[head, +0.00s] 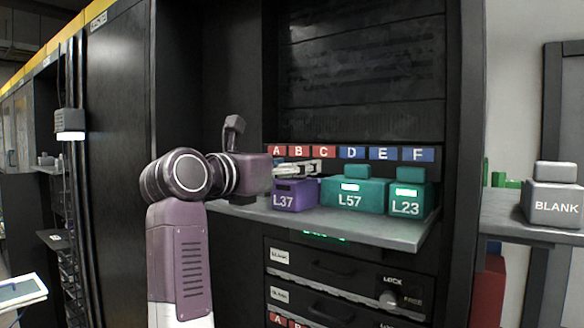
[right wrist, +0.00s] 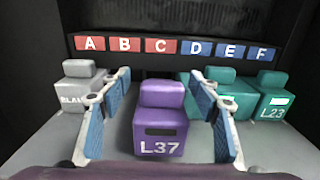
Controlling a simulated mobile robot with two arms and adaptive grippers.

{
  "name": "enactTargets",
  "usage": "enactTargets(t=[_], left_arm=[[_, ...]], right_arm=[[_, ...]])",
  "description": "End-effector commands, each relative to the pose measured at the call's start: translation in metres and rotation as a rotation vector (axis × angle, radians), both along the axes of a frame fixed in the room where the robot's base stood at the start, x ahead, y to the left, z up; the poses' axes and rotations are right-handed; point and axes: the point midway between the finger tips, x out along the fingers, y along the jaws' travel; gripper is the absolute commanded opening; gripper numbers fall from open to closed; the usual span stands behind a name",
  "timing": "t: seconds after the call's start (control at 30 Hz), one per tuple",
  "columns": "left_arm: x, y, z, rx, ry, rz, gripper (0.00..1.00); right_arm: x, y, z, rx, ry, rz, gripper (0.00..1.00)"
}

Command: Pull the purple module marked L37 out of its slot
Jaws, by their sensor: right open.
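The purple module marked L37 (head: 293,197) sits upright on the grey shelf below the red and blue slot labels, under label B/C in the right wrist view (right wrist: 160,133). My right gripper (head: 314,167) reaches in from the left at the height of the module's top. In the right wrist view its blue-padded fingers (right wrist: 160,80) are open, one on each side of L37, with visible gaps between pads and module. The part of L37 below the gripper is visible; its rear is hidden. My left gripper is not in view.
Teal modules L57 (head: 350,194) and L23 (head: 406,200) stand to the right of L37, close to the right finger. A grey blank module (right wrist: 78,87) stands left of it. Another blank block (head: 556,200) is on the right-hand shelf. Drawers lie below the shelf (head: 400,232).

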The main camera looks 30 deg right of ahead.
Motion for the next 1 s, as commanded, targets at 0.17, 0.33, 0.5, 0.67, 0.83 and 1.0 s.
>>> enactTargets(t=[0.17,0.33,0.5,0.67,0.83,1.0], left_arm=[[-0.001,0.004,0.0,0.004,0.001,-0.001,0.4],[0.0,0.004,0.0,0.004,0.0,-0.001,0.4],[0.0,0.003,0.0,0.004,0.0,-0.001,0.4],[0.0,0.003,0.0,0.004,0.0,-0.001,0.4],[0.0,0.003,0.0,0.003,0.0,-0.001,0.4],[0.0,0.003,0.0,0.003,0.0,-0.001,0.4]], right_arm=[[0.0,0.0,0.012,-0.002,-0.004,0.0,0.57],[0.0,0.0,0.039,-0.001,-0.004,0.001,0.57],[0.001,-0.001,0.069,-0.001,-0.001,0.0,0.57],[0.002,-0.002,0.088,0.001,0.0,-0.001,0.57],[0.002,-0.002,0.097,0.001,0.003,-0.001,0.57],[0.002,-0.002,0.098,0.002,0.003,0.0,0.57]])
